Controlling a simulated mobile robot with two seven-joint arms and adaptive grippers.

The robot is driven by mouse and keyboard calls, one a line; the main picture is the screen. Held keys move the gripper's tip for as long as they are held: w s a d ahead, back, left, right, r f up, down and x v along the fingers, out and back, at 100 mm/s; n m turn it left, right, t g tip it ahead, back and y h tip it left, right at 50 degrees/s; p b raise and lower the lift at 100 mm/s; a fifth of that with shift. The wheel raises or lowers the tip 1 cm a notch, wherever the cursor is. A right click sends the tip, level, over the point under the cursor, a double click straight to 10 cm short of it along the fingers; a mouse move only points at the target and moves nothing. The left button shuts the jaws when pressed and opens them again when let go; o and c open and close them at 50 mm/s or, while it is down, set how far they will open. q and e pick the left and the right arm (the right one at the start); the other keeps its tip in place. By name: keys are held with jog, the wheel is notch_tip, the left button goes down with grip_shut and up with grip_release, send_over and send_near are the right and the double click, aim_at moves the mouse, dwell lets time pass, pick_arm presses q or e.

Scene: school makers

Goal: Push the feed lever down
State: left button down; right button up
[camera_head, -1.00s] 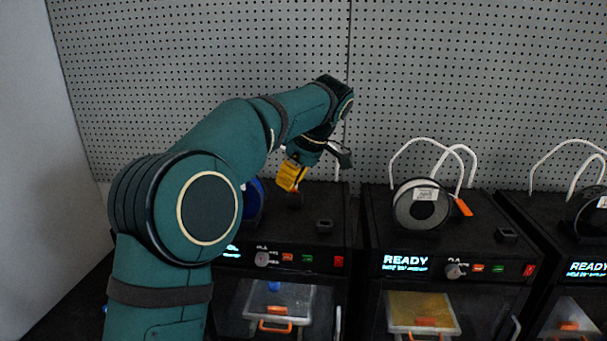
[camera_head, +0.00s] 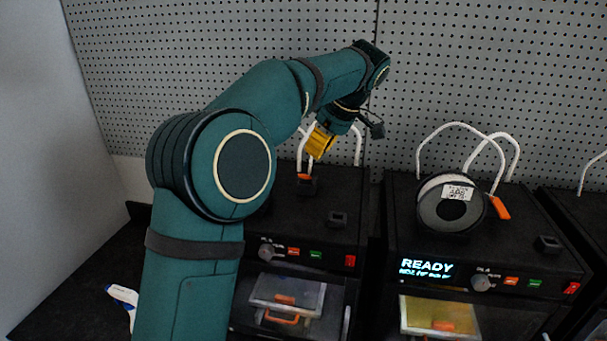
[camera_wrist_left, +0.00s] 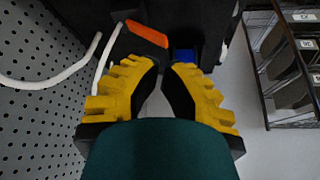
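An orange feed lever (camera_head: 304,177) sits at the foot of a white tube on the left black printer (camera_head: 350,215). An orange lever with a white tube also shows in the left wrist view (camera_wrist_left: 147,33), just beyond and left of the fingertips. My left gripper (camera_head: 318,145) has yellow ridged fingers and hangs above and slightly right of that lever, apart from it. In the wrist view its fingertips (camera_wrist_left: 167,67) nearly meet, with nothing between them. My left arm hides the left part of this printer. My right gripper is not in view.
A middle printer (camera_head: 400,200) carries a dark spool (camera_head: 450,205) and its own orange lever (camera_head: 500,207); its screen reads READY. A third printer stands at the right edge. A pegboard wall (camera_head: 220,50) rises behind. Shelves (camera_wrist_left: 290,60) show in the wrist view.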

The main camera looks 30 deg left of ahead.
aim_at(308, 178)
pick_arm(q)
jog(key=shift+b+x, duration=1.15)
jog(key=shift+x, duration=2.25)
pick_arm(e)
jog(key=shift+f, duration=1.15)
pick_arm(q)
jog(key=shift+f, duration=0.1)
